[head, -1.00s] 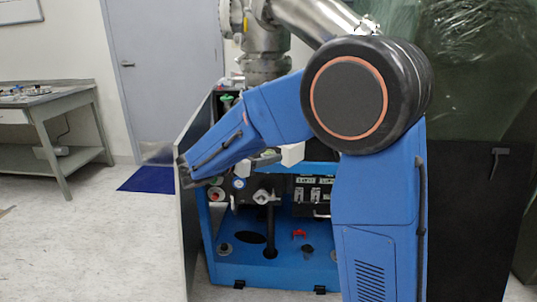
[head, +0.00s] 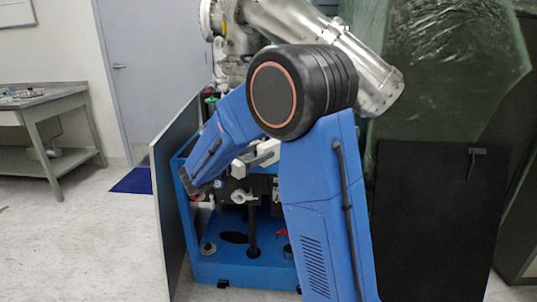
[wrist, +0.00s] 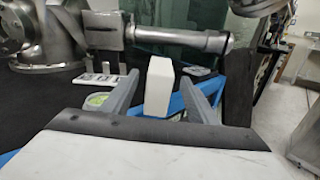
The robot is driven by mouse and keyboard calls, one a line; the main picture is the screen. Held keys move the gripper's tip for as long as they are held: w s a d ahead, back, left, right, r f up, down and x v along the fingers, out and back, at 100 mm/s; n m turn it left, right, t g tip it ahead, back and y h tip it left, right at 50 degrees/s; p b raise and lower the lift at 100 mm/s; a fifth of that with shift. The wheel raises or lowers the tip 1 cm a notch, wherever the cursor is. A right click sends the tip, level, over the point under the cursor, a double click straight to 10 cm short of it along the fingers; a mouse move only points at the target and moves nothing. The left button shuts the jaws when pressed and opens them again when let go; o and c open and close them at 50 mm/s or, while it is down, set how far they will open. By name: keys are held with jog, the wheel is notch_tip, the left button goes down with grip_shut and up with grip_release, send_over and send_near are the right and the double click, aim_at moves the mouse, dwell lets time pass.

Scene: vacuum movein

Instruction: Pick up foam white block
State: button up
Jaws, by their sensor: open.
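The white foam block (wrist: 159,90) stands upright in the middle of the wrist view. It lies between the two grey fingers of my gripper (wrist: 158,80), with a gap on each side. The fingers are open and hold nothing. In the head view, a small white shape that looks like the block (head: 268,146) shows beside my gripper (head: 259,157), just left of my blue arm. My arm hides much of that area.
A blue open-fronted cabinet (head: 243,262) stands behind my arm, with a grey side panel (head: 172,200) along its left. Metal vacuum pipework (head: 320,50) rises above it. A dark panel (head: 430,230) stands right. The floor at left is clear, before a bench (head: 45,120).

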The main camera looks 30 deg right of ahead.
jog(key=shift+x, duration=4.55)
jog(key=shift+c, duration=0.7)
jog(key=c, duration=1)
